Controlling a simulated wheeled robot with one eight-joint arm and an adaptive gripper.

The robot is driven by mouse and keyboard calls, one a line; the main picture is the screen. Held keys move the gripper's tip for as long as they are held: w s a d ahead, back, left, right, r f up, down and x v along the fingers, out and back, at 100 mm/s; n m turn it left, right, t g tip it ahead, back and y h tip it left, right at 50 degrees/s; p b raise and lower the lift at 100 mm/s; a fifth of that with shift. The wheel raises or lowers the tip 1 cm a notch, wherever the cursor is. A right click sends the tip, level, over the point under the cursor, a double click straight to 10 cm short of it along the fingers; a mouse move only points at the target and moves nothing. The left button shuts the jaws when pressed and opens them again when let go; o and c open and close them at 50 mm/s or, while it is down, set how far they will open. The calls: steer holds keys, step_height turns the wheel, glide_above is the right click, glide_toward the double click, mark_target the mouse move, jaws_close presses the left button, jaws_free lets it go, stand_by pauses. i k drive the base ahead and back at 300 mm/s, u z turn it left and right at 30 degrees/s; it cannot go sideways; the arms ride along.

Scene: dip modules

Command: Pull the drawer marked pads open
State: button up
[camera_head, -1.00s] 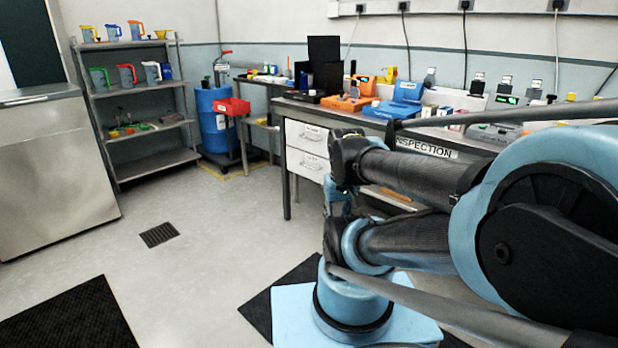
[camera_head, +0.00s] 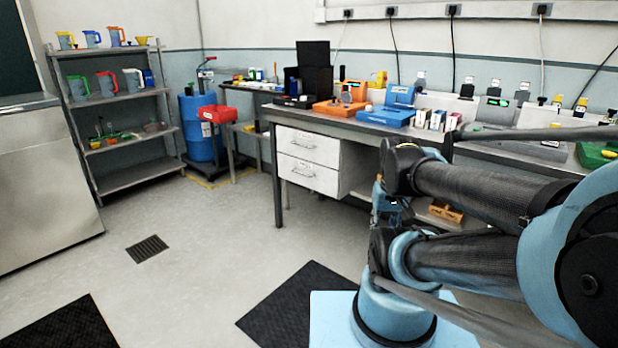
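Two white drawers are set one above the other under the left part of the workbench (camera_head: 258,113). The upper drawer (camera_head: 322,150) and the lower drawer (camera_head: 322,180) both look shut, with fronts flush. Each has a grey handle and a small label above it. The labels are too small to read, so I cannot tell which is marked pads. My folded arm fills the right side, in front of the bench and to the right of the drawers. My gripper cannot be made out in this view.
Blue and orange cases and several small devices stand on the bench. A blue barrel (camera_head: 199,135) and a red bin (camera_head: 218,114) stand left of it. A shelf rack (camera_head: 124,148) and steel cabinet are farther left. Floor before the drawers is clear, with a drain (camera_head: 147,249) and dark mats.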

mark_target(326, 180)
steer(key=z, duration=0.05)
steer(key=i, duration=1)
steer(key=u, duration=0.05)
